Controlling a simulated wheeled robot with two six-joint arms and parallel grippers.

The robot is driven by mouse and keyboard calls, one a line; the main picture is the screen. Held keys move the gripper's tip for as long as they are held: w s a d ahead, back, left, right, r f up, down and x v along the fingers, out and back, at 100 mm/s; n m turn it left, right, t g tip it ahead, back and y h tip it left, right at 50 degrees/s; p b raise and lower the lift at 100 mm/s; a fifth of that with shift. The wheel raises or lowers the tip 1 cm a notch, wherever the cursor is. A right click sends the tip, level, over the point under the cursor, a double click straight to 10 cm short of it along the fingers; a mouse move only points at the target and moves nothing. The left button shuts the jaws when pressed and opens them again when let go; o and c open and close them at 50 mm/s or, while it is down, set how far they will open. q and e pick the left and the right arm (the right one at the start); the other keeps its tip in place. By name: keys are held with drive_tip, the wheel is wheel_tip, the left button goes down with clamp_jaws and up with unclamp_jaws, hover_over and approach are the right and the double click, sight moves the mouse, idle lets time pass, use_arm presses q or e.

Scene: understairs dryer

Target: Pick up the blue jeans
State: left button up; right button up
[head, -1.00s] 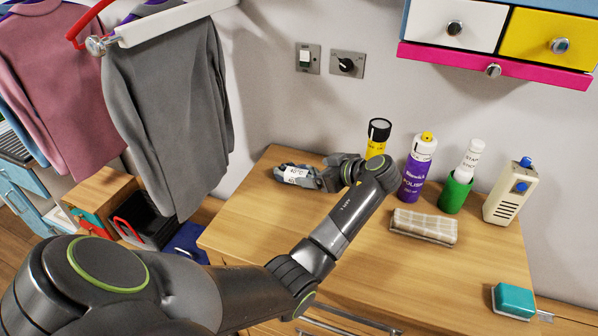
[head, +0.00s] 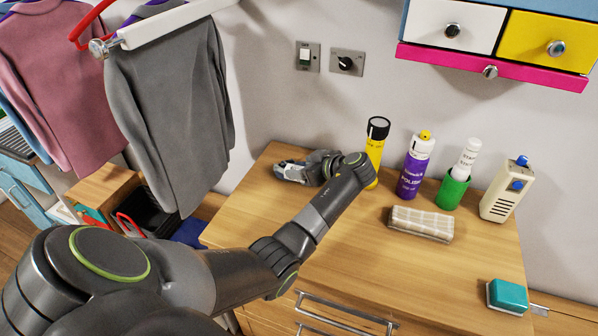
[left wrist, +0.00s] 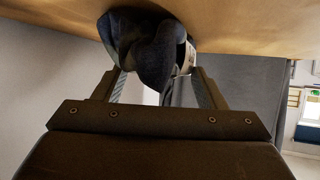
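The blue jeans appear as a small, dark grey-blue folded bundle (head: 290,171) on the wooden worktop near its back left edge. My left gripper (head: 312,167) reaches it from the right, low over the worktop. In the left wrist view the dark blue cloth (left wrist: 145,45) lies at and between the fingertips, with a white patch at its right side. The fingers (left wrist: 157,82) stand apart on either side of the cloth, and a gap shows between them. Part of the bundle is hidden by the gripper in the head view. My right gripper is not in view.
A yellow torch (head: 375,150), purple polish bottle (head: 412,170), green pot (head: 453,192) and cream box (head: 507,192) stand along the wall. A folded cloth (head: 421,223) and teal block (head: 508,296) lie nearer. The worktop (head: 350,260) front is clear. Grey clothing (head: 172,100) hangs left.

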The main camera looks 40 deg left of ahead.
use_arm(q)
drive_tip(key=c, duration=0.7)
drive_tip(key=shift+r, duration=0.35)
drive_tip(key=shift+c, duration=1.3)
wheel_tip(320, 180, up, 9)
drive_tip(key=shift+r+b, duration=0.2)
drive_tip(key=shift+b, duration=0.55)
drive_tip(key=shift+c, duration=1.1)
